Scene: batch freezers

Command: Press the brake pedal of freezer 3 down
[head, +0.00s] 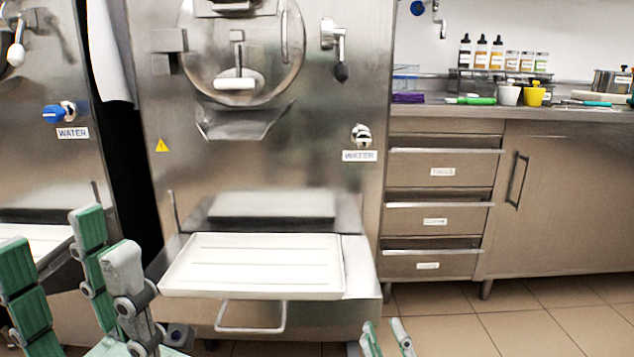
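A steel batch freezer (330,110) stands in the middle of the head view. No number shows on it, so I cannot tell whether it is freezer 3. A dark caster-like part (178,338) shows low at its left, partly behind my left gripper; I cannot make out a brake pedal on it. A U-shaped bar (250,329) hangs below the tray. My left gripper (85,245) is at the lower left, its green and grey fingers upright, spread and empty. Of my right gripper (387,337) only two fingertips show at the bottom edge; the rest is cut off.
A white tray (255,258) juts from the freezer's front. Another freezer (40,150) stands at the left across a dark gap. Drawers (440,215) and a counter with bottles and cups are at the right. The tiled floor (520,320) before them is clear.

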